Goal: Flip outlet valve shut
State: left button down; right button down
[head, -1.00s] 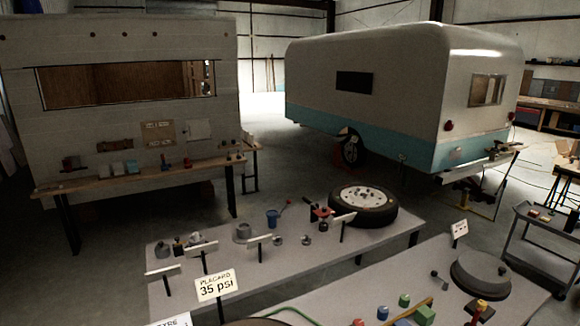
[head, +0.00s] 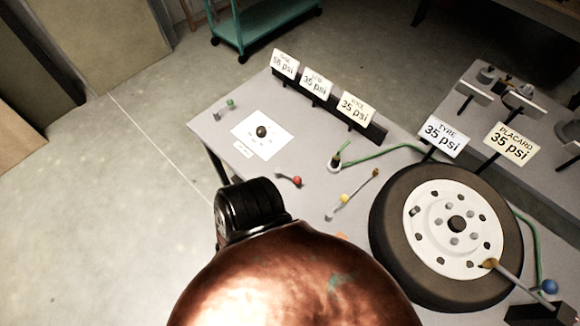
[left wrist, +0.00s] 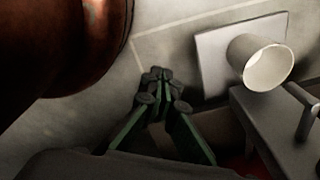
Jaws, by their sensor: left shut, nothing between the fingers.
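No part is labelled as the outlet valve in the head view, and I cannot tell which it is. On the grey table are a small lever with a red ball (head: 296,181), a fitting with a yellow part (head: 344,199) and a slanting rod, and a blue ball (head: 549,287) by the green hose (head: 385,153). My left gripper (left wrist: 157,82) shows in the left wrist view, its green fingers closed at the tips with nothing between them. It is apart from the white cup-like cylinder (left wrist: 262,62) to its right. My right gripper is not in view.
A tyre (head: 388,215) lies on the grey table (head: 215,140) near placards and a black rail (head: 328,108). A copper-coloured rounded form hides the table's near part; I cannot tell if it is mine. Open floor (head: 120,180) lies left; a teal cart (head: 262,30) stands behind.

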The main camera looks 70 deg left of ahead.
aim_at(296, 180)
jog(key=u, duration=2.3)
